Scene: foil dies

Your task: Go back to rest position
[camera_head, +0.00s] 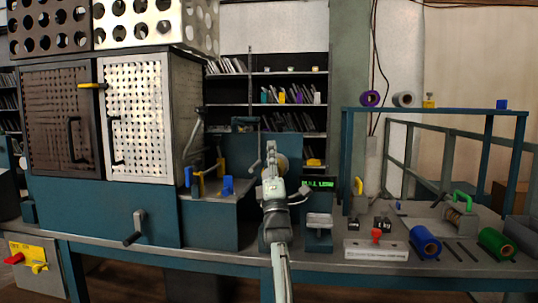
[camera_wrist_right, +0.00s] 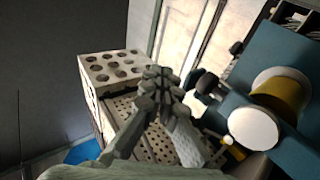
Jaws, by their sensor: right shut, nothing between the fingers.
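My right arm rises from the bottom middle of the head view. Its gripper (camera_head: 271,153) points away from me, in front of the blue machine (camera_head: 236,150) at the middle of the bench. In the right wrist view the two fingers of this gripper (camera_wrist_right: 160,78) come together at their tips, and nothing shows between them. A white round part with a yellow band (camera_wrist_right: 272,105) lies to the right of the fingers in that view, apart from them. The fingertips look small and partly merge with the machine in the head view. My left gripper is not in view.
A cabinet with perforated doors (camera_head: 135,115) stands at the left, with a crank (camera_head: 135,228) below. Blue (camera_head: 425,242) and green (camera_head: 496,243) rolls lie on the right of the bench, near a white block (camera_head: 376,250). A blue rack (camera_head: 440,113) stands behind them.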

